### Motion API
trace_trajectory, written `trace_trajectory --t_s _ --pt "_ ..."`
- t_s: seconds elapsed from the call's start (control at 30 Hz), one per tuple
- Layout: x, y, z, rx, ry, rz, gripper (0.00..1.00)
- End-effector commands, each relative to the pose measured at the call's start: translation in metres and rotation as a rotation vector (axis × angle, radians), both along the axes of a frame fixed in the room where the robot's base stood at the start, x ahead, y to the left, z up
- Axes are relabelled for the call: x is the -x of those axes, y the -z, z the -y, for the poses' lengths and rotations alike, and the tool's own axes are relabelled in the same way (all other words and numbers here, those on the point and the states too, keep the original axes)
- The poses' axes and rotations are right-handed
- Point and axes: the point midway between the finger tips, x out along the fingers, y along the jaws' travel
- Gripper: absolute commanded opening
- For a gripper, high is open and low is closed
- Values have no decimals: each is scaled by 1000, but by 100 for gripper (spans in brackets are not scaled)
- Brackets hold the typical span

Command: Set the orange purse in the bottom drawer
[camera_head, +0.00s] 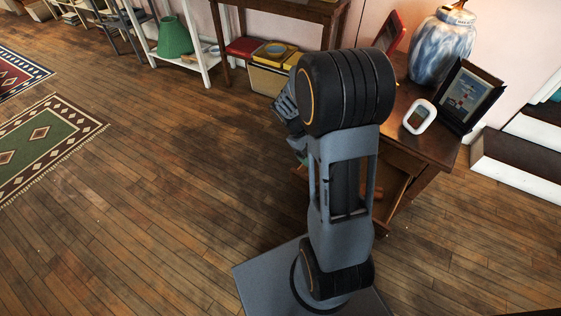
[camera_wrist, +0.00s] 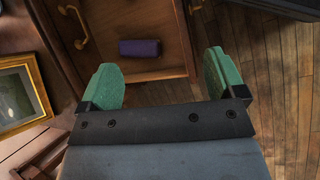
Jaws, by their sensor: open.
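I cannot make out an orange purse in either view. An open wooden drawer (camera_wrist: 165,22) lies ahead of my gripper in the wrist view; I cannot tell whether it is the bottom one. A small purple block-like thing (camera_wrist: 140,48) lies inside it, near its end closest to my gripper. My gripper (camera_wrist: 160,68) is open, its two green fingers wide apart with nothing between them. In the head view the drawer (camera_head: 400,163) stands out below the side table, and my arm hides part of it.
The side table (camera_head: 430,138) carries a blue-white vase (camera_head: 441,48), a tilted dark frame (camera_head: 467,95) and a white rounded thing (camera_head: 419,117). Brass handles (camera_wrist: 75,26) and a gold-framed picture (camera_wrist: 22,95) show in the wrist view. The floor to the left (camera_head: 170,180) is clear.

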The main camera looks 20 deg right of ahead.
Motion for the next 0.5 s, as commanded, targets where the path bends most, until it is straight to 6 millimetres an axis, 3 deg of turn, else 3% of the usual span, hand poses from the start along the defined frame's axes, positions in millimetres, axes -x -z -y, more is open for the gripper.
trace_trajectory --t_s 0.03,0.2,0.3,0.5 --pt "5 -20 -19 -31 24 87 89" --pt "28 -62 -77 -167 118 332 89" --pt "41 -79 -103 -247 163 445 89" --pt "61 -97 -137 -369 221 587 89"
